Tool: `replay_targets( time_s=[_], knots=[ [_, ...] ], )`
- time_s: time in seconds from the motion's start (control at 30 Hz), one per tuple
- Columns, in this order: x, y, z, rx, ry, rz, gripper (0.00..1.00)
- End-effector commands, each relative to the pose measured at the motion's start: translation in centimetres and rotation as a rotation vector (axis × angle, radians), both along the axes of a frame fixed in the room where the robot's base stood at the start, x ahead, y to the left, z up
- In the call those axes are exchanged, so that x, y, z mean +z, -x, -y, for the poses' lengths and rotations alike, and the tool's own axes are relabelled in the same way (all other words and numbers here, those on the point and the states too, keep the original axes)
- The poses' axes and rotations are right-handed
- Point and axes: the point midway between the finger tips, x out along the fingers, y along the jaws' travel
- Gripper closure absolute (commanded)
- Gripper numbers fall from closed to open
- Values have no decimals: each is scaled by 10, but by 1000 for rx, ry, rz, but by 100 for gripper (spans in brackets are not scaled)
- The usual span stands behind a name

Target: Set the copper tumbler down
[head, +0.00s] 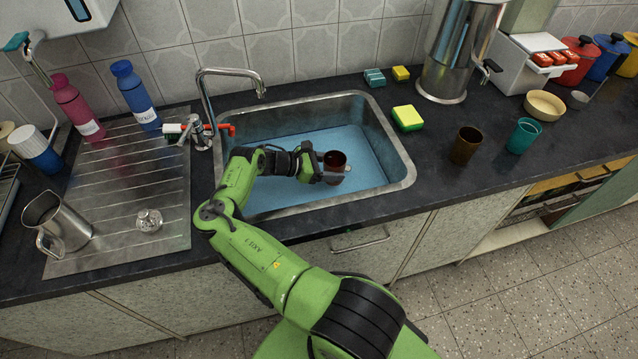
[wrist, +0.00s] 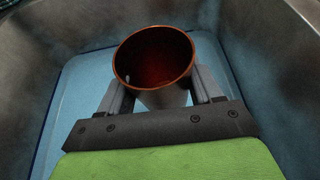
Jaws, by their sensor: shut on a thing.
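My gripper (head: 335,176) is shut on the copper tumbler (head: 335,160), with one finger on each side of it. The tumbler is upright or nearly so, over the blue floor of the steel sink (head: 393,145). I cannot tell whether its base touches the sink floor. In the wrist view the copper tumbler (wrist: 153,62) shows its round rim and empty reddish inside. There my gripper (wrist: 155,95) has its fingers along the tumbler's sides, and its base is hidden.
A brown tumbler (head: 465,146) and a teal tumbler (head: 523,136) stand on the dark counter right of the sink. A yellow-green sponge (head: 407,118) lies by the sink's right rim. The faucet (head: 228,75) rises behind the sink. A steel pitcher (head: 57,225) is on the drainboard.

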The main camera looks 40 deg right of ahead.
Motion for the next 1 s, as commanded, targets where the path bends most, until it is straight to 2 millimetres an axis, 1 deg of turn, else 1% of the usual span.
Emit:
replay_targets(
  time_s=[0.03, 0.23, 0.37, 0.43, 0.47, 0.57, 0.6, 0.67, 0.7, 0.73, 1.0],
  knots=[
    [-16, 0, 0, 1, 0, -3, 67],
    [-43, 0, 0, -1, 0, -2, 67],
    [-67, 0, 0, 1, -1, -2, 67],
    [-70, 0, 0, 0, 0, 1, 67],
    [-69, 0, 0, -1, 0, 2, 72],
    [-68, 0, 0, -1, -1, 1, 72],
    [-68, 0, 0, -1, -2, 1, 29],
    [-68, 0, 0, -1, -2, 1, 20],
    [-68, 0, 0, -1, -2, 1, 14],
    [-68, 0, 0, -1, -2, 1, 10],
    [-67, -1, -1, 0, 0, 1, 10]
  ],
)
